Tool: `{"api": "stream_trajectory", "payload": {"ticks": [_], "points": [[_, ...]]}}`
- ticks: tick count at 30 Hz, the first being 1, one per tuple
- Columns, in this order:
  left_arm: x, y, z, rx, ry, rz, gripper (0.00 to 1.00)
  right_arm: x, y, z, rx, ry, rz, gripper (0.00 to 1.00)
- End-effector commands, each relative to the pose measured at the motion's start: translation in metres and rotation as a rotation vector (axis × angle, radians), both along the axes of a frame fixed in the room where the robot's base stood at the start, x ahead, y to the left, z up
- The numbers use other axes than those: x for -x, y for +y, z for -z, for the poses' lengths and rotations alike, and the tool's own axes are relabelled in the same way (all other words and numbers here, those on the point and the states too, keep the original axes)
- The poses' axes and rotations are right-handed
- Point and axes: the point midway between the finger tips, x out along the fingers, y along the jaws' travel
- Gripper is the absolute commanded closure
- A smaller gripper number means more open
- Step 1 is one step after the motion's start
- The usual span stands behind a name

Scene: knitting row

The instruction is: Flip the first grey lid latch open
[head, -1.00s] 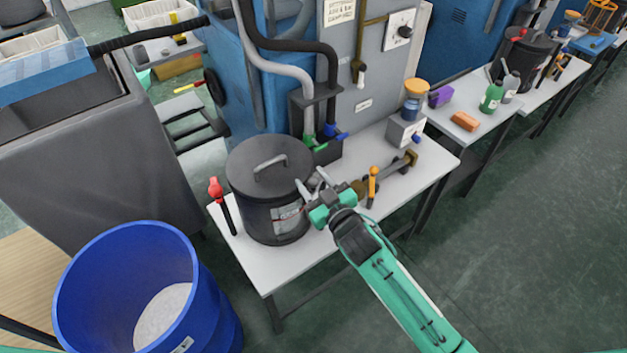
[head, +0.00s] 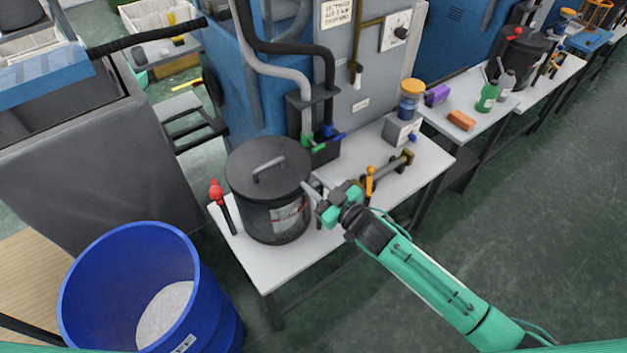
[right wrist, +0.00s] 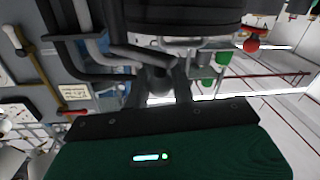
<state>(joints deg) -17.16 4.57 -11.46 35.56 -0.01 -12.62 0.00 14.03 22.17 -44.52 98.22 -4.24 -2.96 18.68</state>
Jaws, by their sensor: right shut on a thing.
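A dark grey pot (head: 262,217) with a flat lid (head: 277,155) and an arched handle stands on the white bench. A grey lid latch (head: 311,190) sticks out at the right of its rim. My right gripper (head: 319,199) is at this latch and shut on it. In the right wrist view, the fingers of my right gripper (right wrist: 160,88) stand on both sides of a dark rounded end of the latch (right wrist: 158,80), with the dark pot (right wrist: 190,18) above. The fingers partly hide the latch. My left gripper is not in view.
A red-topped lever (head: 216,192) stands left of the pot and an orange-handled valve (head: 370,180) right of my gripper. Hoses (head: 290,45) hang behind. A blue barrel (head: 130,245) stands at the front left. The floor at right is clear.

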Motion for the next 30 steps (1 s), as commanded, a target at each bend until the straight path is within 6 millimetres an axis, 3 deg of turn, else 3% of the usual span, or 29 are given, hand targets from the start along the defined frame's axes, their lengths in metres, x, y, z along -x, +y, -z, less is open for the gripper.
{"api": "stream_trajectory", "payload": {"ticks": [10,11,13,14,23,30], "points": [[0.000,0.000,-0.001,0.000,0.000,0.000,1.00,0.000,-0.001,0.000,0.000,0.000,-0.007,0.98],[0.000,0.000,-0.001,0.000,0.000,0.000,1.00,0.000,-0.001,0.000,-0.001,-0.001,-0.006,0.71],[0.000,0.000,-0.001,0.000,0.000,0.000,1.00,0.000,-0.001,0.000,-0.001,-0.001,-0.006,0.58],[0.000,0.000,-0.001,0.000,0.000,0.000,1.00,0.000,-0.001,0.000,-0.001,-0.001,-0.006,0.55],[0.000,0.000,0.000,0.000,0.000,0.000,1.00,0.001,-0.002,0.001,-0.001,0.001,-0.006,0.55],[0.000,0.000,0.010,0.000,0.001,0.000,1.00,0.024,-0.024,0.004,0.001,0.002,-0.007,0.55]]}}
